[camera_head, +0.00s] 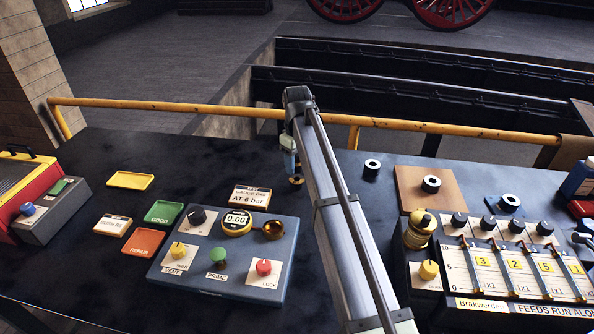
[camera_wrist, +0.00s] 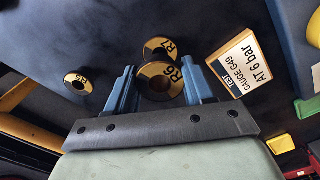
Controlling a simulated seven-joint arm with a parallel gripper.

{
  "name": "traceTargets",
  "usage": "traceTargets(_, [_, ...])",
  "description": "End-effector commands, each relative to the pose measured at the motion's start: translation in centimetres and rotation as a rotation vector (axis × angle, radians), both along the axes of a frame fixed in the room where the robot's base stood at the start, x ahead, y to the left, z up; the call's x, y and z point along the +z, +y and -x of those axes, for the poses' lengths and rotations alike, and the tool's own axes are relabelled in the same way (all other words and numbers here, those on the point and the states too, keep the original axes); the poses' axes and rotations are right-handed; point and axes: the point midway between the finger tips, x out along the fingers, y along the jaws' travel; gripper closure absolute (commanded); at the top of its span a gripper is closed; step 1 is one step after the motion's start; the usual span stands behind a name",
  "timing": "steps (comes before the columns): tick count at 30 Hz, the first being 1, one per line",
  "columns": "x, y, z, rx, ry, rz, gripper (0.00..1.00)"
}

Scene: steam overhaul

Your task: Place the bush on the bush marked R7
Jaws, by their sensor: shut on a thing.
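My gripper (camera_wrist: 164,92) is shut on a bush marked R6 (camera_wrist: 160,83), a dark ring with a gold face, held between its blue fingers. The bush marked R7 (camera_wrist: 158,47) shows just beyond it in the wrist view, partly covered by the held bush. I cannot tell whether the two touch. In the head view my gripper (camera_head: 290,162) is low over the bench, left of the arm link. A small ring (camera_head: 296,180) shows at its tip there; its mark is not readable.
Another bush (camera_wrist: 76,82) stands apart, left in the wrist view; it looks like the one (camera_head: 372,168) right of my arm. The test gauge sign (camera_head: 250,196) is close to the gripper.

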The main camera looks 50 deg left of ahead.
Motion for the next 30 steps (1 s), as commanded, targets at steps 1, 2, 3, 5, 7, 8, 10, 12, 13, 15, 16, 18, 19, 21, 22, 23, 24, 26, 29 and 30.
traceTargets(1, [-0.5, 0.0, 0.0, 0.000, 0.000, 0.001, 0.88])
traceTargets(2, [-0.9, -0.1, 0.0, 0.000, 0.001, 0.001, 0.88])
traceTargets(3, [-1.4, -0.1, 0.0, 0.000, 0.001, 0.002, 0.88])
traceTargets(5, [-2.2, -0.1, 0.0, 0.000, 0.001, 0.002, 0.88])
traceTargets(7, [-2.9, -0.1, 0.0, 0.000, 0.001, 0.001, 0.88])
traceTargets(8, [-3.1, 0.0, 0.0, 0.000, 0.000, 0.000, 0.88])
traceTargets(10, [-3.3, 0.0, 0.0, 0.000, 0.000, 0.000, 0.88])
traceTargets(12, [-3.2, 0.0, 0.0, 0.000, 0.000, 0.000, 0.88])
traceTargets(13, [-3.2, 0.0, 0.0, 0.000, 0.000, 0.000, 0.88])
traceTargets(15, [-3.2, 0.0, 0.0, 0.000, 0.000, 0.000, 0.88])
traceTargets(16, [-3.2, 0.0, 0.0, 0.000, 0.000, 0.000, 0.88])
traceTargets(18, [-3.3, 0.0, 0.0, 0.000, 0.000, 0.000, 0.88])
traceTargets(19, [-3.4, 0.0, 0.0, 0.000, 0.000, 0.000, 0.88])
traceTargets(21, [-3.5, 0.0, 0.0, 0.000, 0.000, 0.001, 0.46])
traceTargets(22, [-3.5, 0.0, 0.0, 0.000, 0.000, 0.001, 0.43])
traceTargets(23, [-3.5, 0.0, 0.0, 0.000, 0.000, 0.001, 0.40])
traceTargets(24, [-3.5, 0.0, 0.0, 0.000, 0.000, 0.001, 0.36])
traceTargets(26, [-3.5, 0.0, 0.0, 0.000, 0.000, 0.001, 0.31])
traceTargets(29, [-3.5, 0.0, 0.0, 0.000, 0.000, 0.001, 0.22])
traceTargets(30, [-3.5, 0.0, 0.0, 0.000, 0.000, 0.001, 0.22])
